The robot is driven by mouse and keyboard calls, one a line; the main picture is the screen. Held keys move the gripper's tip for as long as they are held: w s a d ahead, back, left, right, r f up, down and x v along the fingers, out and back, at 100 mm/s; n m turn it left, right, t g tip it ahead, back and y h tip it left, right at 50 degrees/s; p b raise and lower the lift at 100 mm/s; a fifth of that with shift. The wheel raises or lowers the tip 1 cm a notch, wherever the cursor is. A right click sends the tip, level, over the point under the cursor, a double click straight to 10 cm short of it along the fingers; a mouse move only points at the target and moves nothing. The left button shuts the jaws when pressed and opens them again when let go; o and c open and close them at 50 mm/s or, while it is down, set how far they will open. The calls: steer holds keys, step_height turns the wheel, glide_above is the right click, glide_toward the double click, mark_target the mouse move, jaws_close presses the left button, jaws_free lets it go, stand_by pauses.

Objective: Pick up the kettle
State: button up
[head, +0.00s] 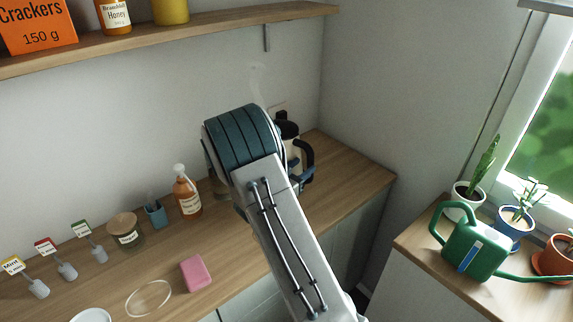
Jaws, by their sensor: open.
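The kettle (293,153) stands at the back right of the wooden counter, near the wall corner. It has a black lid, a black handle on its right side and a pale body. My arm covers its left and lower parts. My gripper (301,177) is mostly hidden behind my own arm; a blue part of it shows beside the lower handle. It is open. I cannot tell whether it touches the kettle or how the fingers sit around it.
Left on the counter (346,178) are an orange pump bottle (187,192), a lidded jar (125,232), a blue cup (155,215) and a pink block (195,274). A shelf (200,31) hangs above. A green watering can (474,246) and potted plants stand at right.

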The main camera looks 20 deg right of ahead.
mark_target(308, 162)
steer(key=x, duration=0.1)
steer(key=p+x, duration=0.1)
steer(key=x, duration=0.2)
steer(key=shift+s+d+r+p, duration=0.1)
steer(key=shift+s+r+p, duration=0.05)
steer(key=shift+r+p, duration=0.2)
steer(key=shift+w+d+f, duration=0.15)
steer(key=shift+w+d, duration=0.05)
jaws_close()
stand_by(0.7)
